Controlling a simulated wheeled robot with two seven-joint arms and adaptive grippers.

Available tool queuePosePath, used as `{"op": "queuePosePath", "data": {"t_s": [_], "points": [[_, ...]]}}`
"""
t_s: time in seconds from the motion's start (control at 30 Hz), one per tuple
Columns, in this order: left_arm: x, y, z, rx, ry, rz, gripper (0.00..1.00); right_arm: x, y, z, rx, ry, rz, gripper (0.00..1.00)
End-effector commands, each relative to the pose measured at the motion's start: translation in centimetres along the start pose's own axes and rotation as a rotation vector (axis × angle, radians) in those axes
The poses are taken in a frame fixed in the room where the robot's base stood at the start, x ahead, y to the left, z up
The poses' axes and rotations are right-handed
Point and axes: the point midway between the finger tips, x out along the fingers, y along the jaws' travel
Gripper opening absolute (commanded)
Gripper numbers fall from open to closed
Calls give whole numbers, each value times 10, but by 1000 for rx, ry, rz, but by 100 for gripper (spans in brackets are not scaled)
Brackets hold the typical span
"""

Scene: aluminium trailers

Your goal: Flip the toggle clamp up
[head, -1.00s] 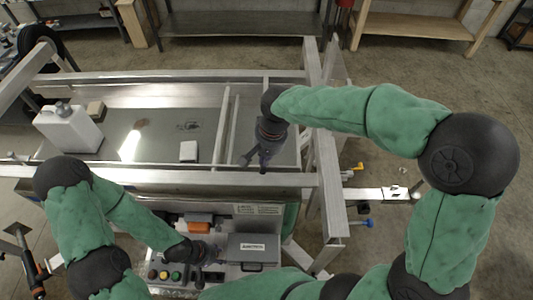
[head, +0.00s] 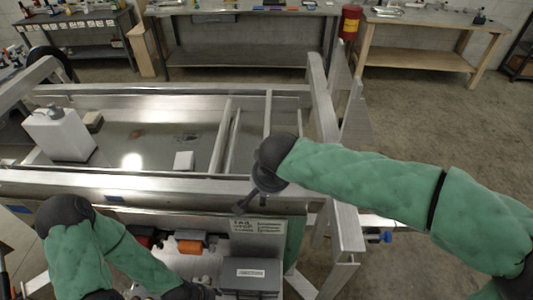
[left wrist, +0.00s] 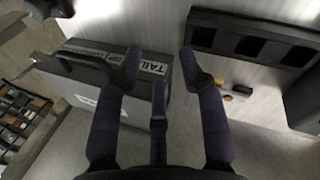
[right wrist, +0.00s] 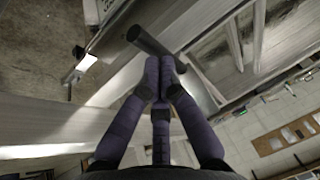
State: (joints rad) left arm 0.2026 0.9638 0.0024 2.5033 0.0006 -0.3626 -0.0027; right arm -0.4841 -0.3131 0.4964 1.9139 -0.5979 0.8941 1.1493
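I cannot clearly make out a toggle clamp in the head view. In the right wrist view a dark round handle (right wrist: 148,40), which may belong to the clamp, lies across pale metal just beyond my fingertips. My right gripper (right wrist: 167,66) has its fingers drawn together. The fingertips overlap the handle's near end in the picture; I cannot tell whether they touch it. In the head view my right gripper (head: 245,206) points down at the trailer's front rail, above a small label plate. My left gripper (left wrist: 163,62) is open and empty, over the grey box (left wrist: 105,80) in its wrist view.
The aluminium trailer frame (head: 160,186) spans the middle. A white jug (head: 62,135) and a small white block (head: 184,161) are on its bed. The label plate (head: 257,227) and grey box (head: 248,272) are in front. Benches stand behind; floor is clear at right.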

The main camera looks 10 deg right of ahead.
Motion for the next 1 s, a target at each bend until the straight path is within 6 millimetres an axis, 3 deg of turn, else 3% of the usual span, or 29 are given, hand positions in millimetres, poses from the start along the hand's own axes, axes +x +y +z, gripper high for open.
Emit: {"op": "queuePosePath", "data": {"t_s": [0.37,0.83,1.0], "points": [[10,-4,0,0,0,0,40,5,2,7,1,0,-1,0],[10,-4,0,0,0,0,40,5,2,7,1,-1,0,0],[2,-1,0,0,0,0,40,-4,1,-2,2,-1,0,0]]}}
